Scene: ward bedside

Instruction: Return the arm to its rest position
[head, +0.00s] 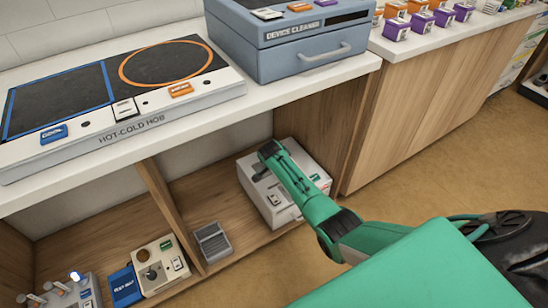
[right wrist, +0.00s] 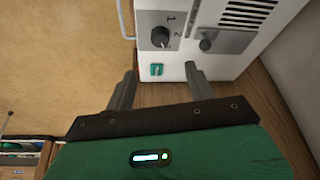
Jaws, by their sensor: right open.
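My right arm (head: 300,195), green with black joints, comes in from the lower right in the head view and reaches over a white device (head: 262,206) on the lower shelf. I cannot make out its fingers there. In the right wrist view my right gripper (right wrist: 160,74) is open, with nothing between its two grey fingers. The white device (right wrist: 215,62) is just beyond the fingertips, showing a dark knob, a slider, a vent and a teal mark. I cannot tell whether the fingers touch it. My left gripper is not in view.
The counter (head: 170,130) overhangs the shelf, carrying a hot-cold hob (head: 140,138) and a blue device cleaner (head: 290,62). A wooden divider (head: 168,205), a small grey rack (head: 212,243) and a cream control box (head: 159,264) are left of the white device. The floor (head: 400,185) is open.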

